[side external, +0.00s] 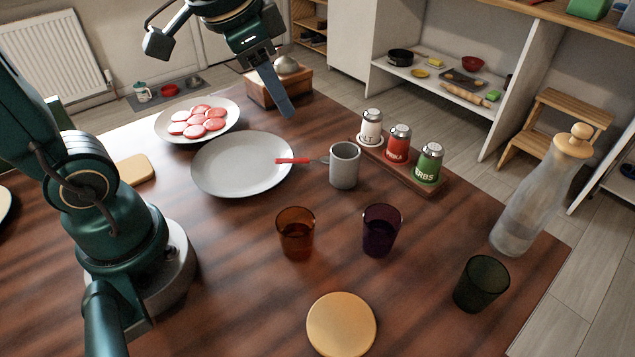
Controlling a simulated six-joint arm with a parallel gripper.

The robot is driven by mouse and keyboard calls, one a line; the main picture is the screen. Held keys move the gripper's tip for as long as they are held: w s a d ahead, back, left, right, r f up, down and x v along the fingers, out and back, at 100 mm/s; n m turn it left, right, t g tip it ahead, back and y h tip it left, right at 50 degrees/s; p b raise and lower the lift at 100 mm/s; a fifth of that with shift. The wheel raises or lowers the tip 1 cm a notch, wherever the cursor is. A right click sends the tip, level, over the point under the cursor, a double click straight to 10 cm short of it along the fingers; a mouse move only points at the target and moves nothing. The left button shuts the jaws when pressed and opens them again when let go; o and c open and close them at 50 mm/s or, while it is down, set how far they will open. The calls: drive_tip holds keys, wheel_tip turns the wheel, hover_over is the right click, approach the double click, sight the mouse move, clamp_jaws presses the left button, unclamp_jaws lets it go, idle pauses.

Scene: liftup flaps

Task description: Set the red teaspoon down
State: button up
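The red teaspoon (292,160) has a red handle and a short metal part that shows beside it. Its handle end is at the right rim of the large grey-white plate (222,178), and its other end is hidden behind the grey cup (344,168). I cannot tell whether it touches the plate or the cup. My gripper (285,106) is beyond the teaspoon and higher in the picture, apart from it, pointing down. Its blue fingers overlap in this view, so their opening is hidden. Nothing shows held at the fingertips.
A plate of pink-and-white slices (205,112) and a wooden box (268,90) are at the back. A rack of shakers (398,170) stands right of the cup. Orange (296,236), purple (381,232) and dark green (481,286) glasses, a bottle (530,205) and a round board (341,325) are nearer.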

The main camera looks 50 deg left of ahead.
drive_tip(key=w+a+f+m+g, duration=0.1)
drive_tip(key=w+a+f+g, duration=0.25)
drive_tip(key=w+f, duration=0.3)
drive_tip(key=g, duration=0.1)
hover_over(301, 159)
wheel_tip(301, 159, down, 6)
drive_tip(key=shift+s+d+f, duration=0.1)
drive_tip(key=shift+d+f, duration=0.05)
drive_tip(key=shift+f, duration=2.4)
clamp_jaws()
